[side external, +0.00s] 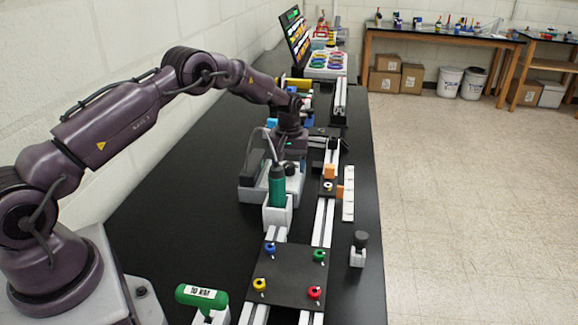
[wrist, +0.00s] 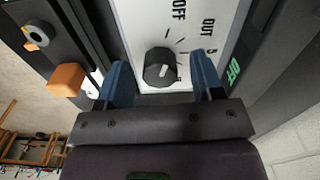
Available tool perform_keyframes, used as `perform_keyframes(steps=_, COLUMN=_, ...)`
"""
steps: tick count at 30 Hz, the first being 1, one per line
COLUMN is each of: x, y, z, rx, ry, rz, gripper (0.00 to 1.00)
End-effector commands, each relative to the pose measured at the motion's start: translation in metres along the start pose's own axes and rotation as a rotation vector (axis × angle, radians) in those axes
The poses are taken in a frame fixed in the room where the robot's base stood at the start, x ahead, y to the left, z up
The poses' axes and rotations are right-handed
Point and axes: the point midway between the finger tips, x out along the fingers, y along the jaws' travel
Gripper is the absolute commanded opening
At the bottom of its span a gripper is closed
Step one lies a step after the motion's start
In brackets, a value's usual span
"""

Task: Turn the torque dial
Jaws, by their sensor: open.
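A round black dial (wrist: 160,68) with a white pointer mark sits on a white panel (wrist: 150,22) in the wrist view. The panel carries tick marks and the words OFF and OUT. My gripper (wrist: 162,76) is open, with one blue finger to the left of the dial and one to the right in the picture. Gaps show between the dial and both fingers; I cannot tell their height over the panel. In the side view my gripper (side external: 290,150) points down over a grey-white unit (side external: 250,190); its fingertips are hard to make out there.
A green screwdriver (side external: 277,184) stands in a white holder beside the unit. An orange block (side external: 330,171) is on the rail to the right, also seen in the wrist view (wrist: 67,79). A black plate (side external: 288,275) with coloured knobs lies in front. A green-handled tool (side external: 202,296) stands nearby.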

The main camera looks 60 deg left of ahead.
Motion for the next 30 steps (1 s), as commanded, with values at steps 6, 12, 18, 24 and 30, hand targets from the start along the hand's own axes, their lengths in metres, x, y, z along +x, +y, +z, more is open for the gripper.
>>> perform_keyframes(steps=6, x=0.0071, y=0.0000, z=0.0000, rx=0.000, ry=0.000, rz=0.000, gripper=0.61)
perform_keyframes(steps=12, x=0.0067, y=0.0000, z=0.0000, rx=0.000, ry=0.000, rz=0.000, gripper=0.54)
perform_keyframes(steps=18, x=0.0065, y=0.0000, z=0.0000, rx=0.000, ry=0.000, rz=0.000, gripper=0.11)
perform_keyframes(steps=24, x=0.0063, y=-0.0003, z=0.0000, rx=0.009, ry=0.000, rz=0.000, gripper=0.12)
perform_keyframes(steps=30, x=0.0062, y=-0.0003, z=0.0000, rx=0.068, ry=-0.001, rz=-0.001, gripper=0.12)
